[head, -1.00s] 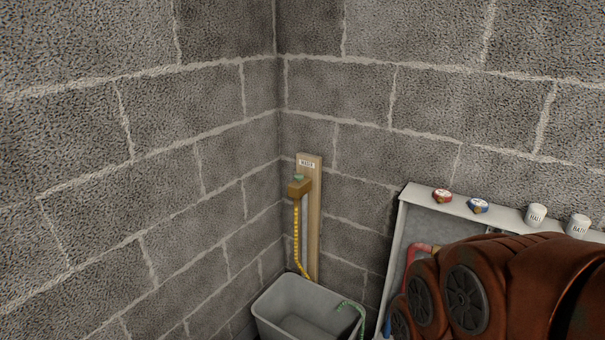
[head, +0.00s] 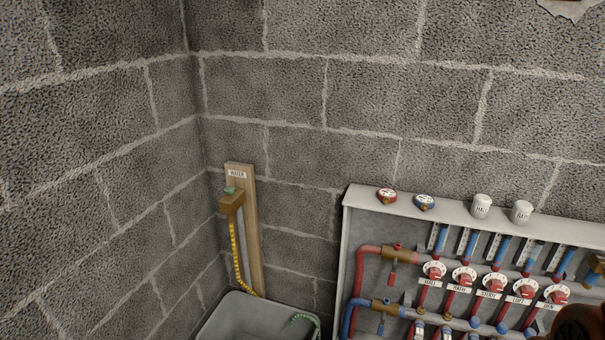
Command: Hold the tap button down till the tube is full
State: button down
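The tap (head: 231,203) is a brass-brown block on an upright wooden post (head: 253,240) labelled WATER, in the corner of the block walls. A small green button (head: 230,190) sits on top of the tap. A yellow tube (head: 237,255) hangs from the tap down toward a grey tub (head: 225,316). I cannot tell how full the tube is. Part of my brown arm shows at the bottom right corner. My gripper's fingers are not in view, and nothing of mine is near the tap.
An open grey cabinet (head: 350,215) with red and blue pipes, valves and labelled dials stands right of the post. A green hose (head: 305,318) lies over the tub's rim.

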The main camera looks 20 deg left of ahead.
aim_at(229, 190)
jog(key=z, duration=0.1)
jog(key=i, duration=1.25)
jog(key=u, duration=3.25)
jog(key=i, duration=0.5)
jog(key=z, duration=0.05)
